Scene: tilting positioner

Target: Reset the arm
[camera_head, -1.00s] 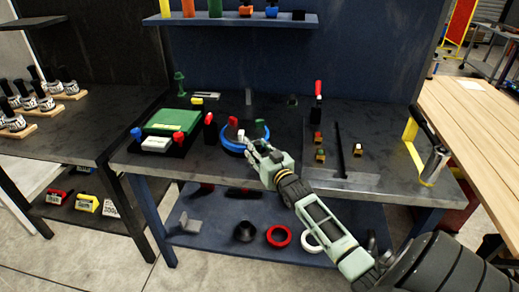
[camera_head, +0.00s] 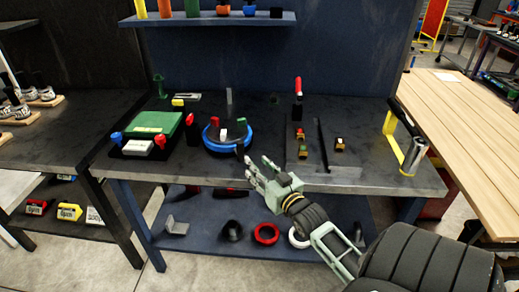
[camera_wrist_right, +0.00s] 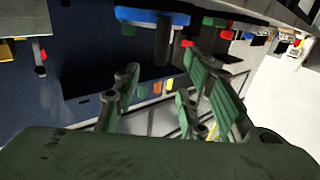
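My right gripper (camera_head: 258,170) is in front of the dark bench top (camera_head: 330,180), near its front edge, with its fingers apart and nothing between them. In the right wrist view its green fingers (camera_wrist_right: 160,95) are also spread and empty. A round positioner with a blue ring (camera_head: 228,146) stands on the bench, just behind and left of the gripper, apart from it. Red, white and green pieces sit on the ring. My left gripper is not in any view.
A green box (camera_head: 154,124) with red and blue knobs lies left of the ring. A red-handled lever (camera_head: 298,88) stands at the back right. Below, a blue shelf holds a red ring (camera_head: 266,234). A wooden table (camera_head: 455,110) is at the right.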

